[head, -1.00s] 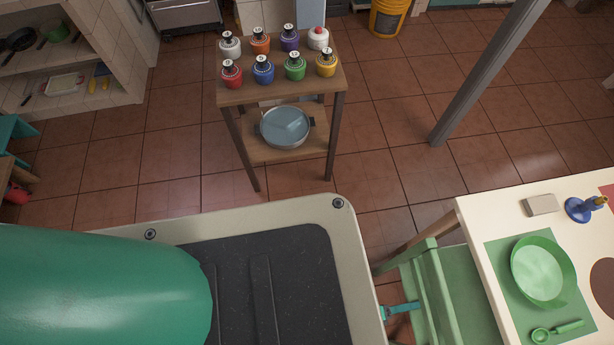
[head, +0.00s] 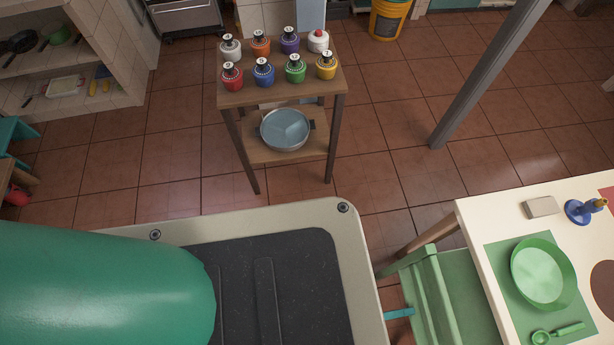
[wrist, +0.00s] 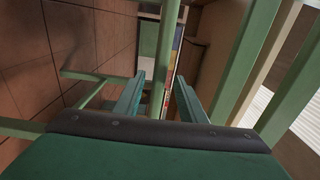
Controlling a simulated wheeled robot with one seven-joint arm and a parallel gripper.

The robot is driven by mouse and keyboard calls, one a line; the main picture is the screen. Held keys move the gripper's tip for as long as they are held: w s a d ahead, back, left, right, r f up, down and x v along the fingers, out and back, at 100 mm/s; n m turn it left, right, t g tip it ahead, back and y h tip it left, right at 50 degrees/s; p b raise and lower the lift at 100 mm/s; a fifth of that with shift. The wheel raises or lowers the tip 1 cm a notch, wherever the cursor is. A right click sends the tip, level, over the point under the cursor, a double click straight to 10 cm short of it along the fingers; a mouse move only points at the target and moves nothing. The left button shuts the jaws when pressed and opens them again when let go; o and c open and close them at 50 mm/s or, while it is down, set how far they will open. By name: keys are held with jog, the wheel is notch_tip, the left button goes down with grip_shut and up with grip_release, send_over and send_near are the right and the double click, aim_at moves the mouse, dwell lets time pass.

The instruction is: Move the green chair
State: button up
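The green chair (head: 462,285) stands at the lower right in the head view, beside the table, with its seat partly under the tabletop. Its slatted back faces my body. My gripper (head: 399,313) shows there only as a small teal piece at the chair back; the rest is hidden. In the wrist view, my gripper (wrist: 160,80) has its two teal fingers apart. A green upright slat of the chair (wrist: 168,45) stands between or just beyond them. I see gaps on both sides of the slat, and I cannot tell its exact depth.
A wooden shelf stand (head: 281,93) with several paint jars stands ahead. A grey post (head: 487,75) rises behind. Tiled floor between is open.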

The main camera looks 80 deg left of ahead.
jog(key=s, duration=0.8)
jog(key=shift+s, duration=0.35)
jog(key=shift+a, duration=0.1)
jog(key=s+r+n+g, duration=0.1)
jog(key=s+r+n, duration=0.3)
jog(key=r, duration=1)
jog(key=s+r+n+g, duration=0.1)
jog(key=s+r+n, duration=0.4)
jog(key=r, duration=0.9)
jog(key=s+r+n, duration=0.4)
jog(key=r+n, duration=0.5)
jog(key=r, duration=0.6)
jog(key=shift+s+g, duration=0.25)
jog(key=shift+g, duration=0.15)
